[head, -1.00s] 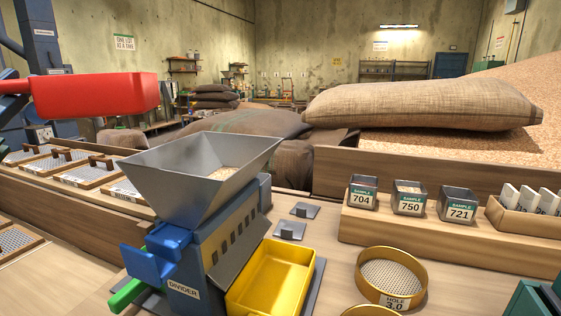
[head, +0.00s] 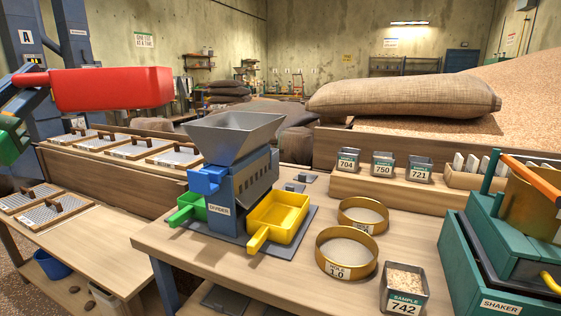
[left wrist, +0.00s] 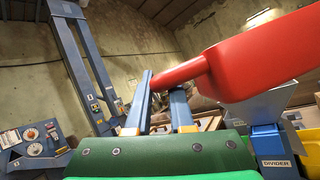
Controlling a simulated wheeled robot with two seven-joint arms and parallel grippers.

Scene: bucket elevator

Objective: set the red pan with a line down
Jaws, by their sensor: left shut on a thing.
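The red pan (head: 112,88) is held up in the air at the left of the head view, above the row of lidded compartments in the picture. My left gripper (head: 35,80) is shut on its handle. In the left wrist view the red pan (left wrist: 265,55) extends to the upper right, and its handle runs between the blue fingers of my left gripper (left wrist: 163,90). I cannot see a line on the pan or what is inside it. My right gripper is not in view.
The blue divider (head: 240,185) with its grey hopper stands on the bench, with a yellow pan (head: 278,218) and a green pan (head: 187,208) beside it. Sieves (head: 347,253), a sample tin (head: 404,287) and a teal shaker (head: 480,262) are to the right. The low left table's front (head: 85,245) is clear.

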